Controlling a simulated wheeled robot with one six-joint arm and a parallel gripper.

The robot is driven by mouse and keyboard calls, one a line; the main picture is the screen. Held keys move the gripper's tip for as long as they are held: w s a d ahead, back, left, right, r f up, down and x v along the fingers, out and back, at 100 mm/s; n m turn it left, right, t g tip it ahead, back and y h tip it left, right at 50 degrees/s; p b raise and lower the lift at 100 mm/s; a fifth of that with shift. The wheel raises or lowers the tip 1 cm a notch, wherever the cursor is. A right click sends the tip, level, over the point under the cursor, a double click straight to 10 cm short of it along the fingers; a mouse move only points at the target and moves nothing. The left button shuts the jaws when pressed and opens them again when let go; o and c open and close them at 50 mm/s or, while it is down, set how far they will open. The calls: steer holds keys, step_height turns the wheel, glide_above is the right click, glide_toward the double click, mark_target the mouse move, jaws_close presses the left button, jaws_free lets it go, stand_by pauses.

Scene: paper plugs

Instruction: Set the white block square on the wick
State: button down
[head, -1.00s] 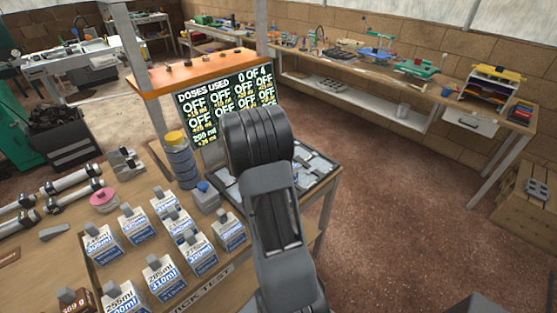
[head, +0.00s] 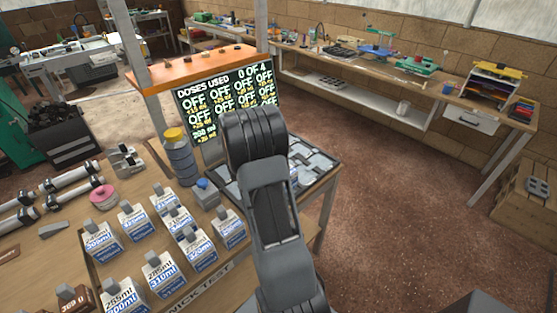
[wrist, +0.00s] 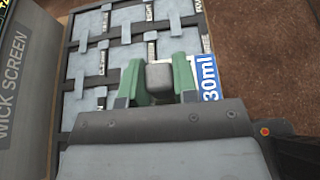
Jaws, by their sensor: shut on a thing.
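In the wrist view my gripper (wrist: 158,84) has its green fingers shut on the grey knob (wrist: 160,78) of the white block (wrist: 193,66). A blue label reading "30ml" shows at the block's right side; most of the block is hidden behind the fingers. The held block is over the wick screen, a dark-framed panel of pale grey wick pads (wrist: 128,52). I cannot tell whether block and pad touch. In the head view the wick screen (head: 316,160) is partly hidden behind my arm, and my gripper is hidden.
Several knobbed white blocks (head: 165,268) stand in a tray at the lower left of the table. A yellow-capped bottle (head: 180,160) and a small blue-topped container (head: 204,193) stand left of my arm. A dose display (head: 225,108) stands behind the wick screen.

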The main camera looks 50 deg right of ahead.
steer(key=c, duration=0.9)
jaws_free()
steer(key=shift+r+p, duration=0.3)
steer(key=v, duration=1.2)
steer(key=shift+r+b, duration=0.25)
steer(key=shift+b, duration=0.1)
steer(key=shift+s+a+r, duration=0.15)
steer(key=shift+a+r, duration=0.05)
steer(key=shift+a, duration=0.05)
steer(key=s+a+r+m+t+y, duration=0.1)
steer(key=s+a+r+m+y, duration=0.1)
steer(key=a, duration=0.5)
steer(key=s+a+r+m+t+y, duration=0.2)
steer(key=s+a+m+y, duration=0.3)
steer(key=a+m+y, duration=0.2)
steer(key=s+a+r+m+t+y, duration=0.1)
steer(key=s+a+m+y, duration=0.3)
steer(key=a+m, duration=0.4)
steer(key=shift+a+r+t, duration=0.4)
steer(key=shift+a+t, duration=0.15)
steer(key=shift+t, duration=0.15)
